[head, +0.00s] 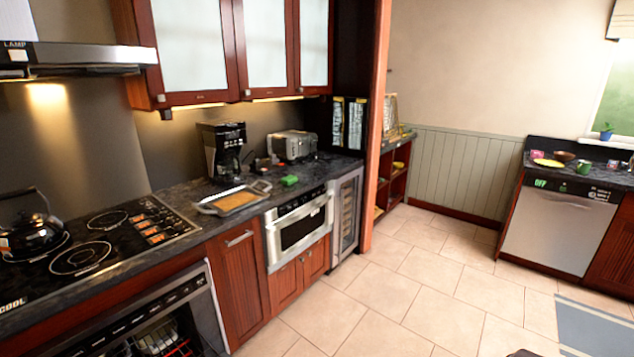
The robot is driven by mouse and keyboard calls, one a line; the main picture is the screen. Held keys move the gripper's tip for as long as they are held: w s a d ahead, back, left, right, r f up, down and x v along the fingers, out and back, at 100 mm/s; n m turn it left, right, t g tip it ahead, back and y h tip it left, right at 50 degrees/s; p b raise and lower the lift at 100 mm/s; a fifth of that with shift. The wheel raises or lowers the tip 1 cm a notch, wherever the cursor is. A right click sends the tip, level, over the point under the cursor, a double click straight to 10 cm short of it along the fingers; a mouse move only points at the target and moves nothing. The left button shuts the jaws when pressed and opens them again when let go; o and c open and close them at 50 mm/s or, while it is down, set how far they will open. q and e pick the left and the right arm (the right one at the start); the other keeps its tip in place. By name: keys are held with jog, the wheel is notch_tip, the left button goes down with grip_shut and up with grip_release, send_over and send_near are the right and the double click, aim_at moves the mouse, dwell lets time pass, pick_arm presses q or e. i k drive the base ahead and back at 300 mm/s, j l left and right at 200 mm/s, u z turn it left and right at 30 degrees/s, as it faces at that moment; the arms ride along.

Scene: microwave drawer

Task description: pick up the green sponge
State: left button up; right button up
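A small green block that looks like the sponge (290,181) lies on the dark stone counter (335,172), near its front edge. It sits above the built-in microwave drawer (301,229), which is closed. Neither of my grippers shows in the head view, and nothing touches the sponge.
A tray with brown contents (206,209) is left of the sponge; a toaster (292,146) and coffee maker (222,150) stand behind. A kettle (33,235) sits on the stove. The lower-left appliance (170,325) appears open. The tiled floor (400,290) is mostly clear.

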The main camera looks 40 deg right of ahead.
aim_at(291, 180)
jog(key=z, duration=1)
jog(key=i+l+u, duration=0.2)
jog(key=i+l, duration=1.15)
jog(key=i, duration=0.25)
jog(key=i+l+u, duration=0.2)
jog(key=i+l, duration=1.25)
jog(key=l, duration=0.15)
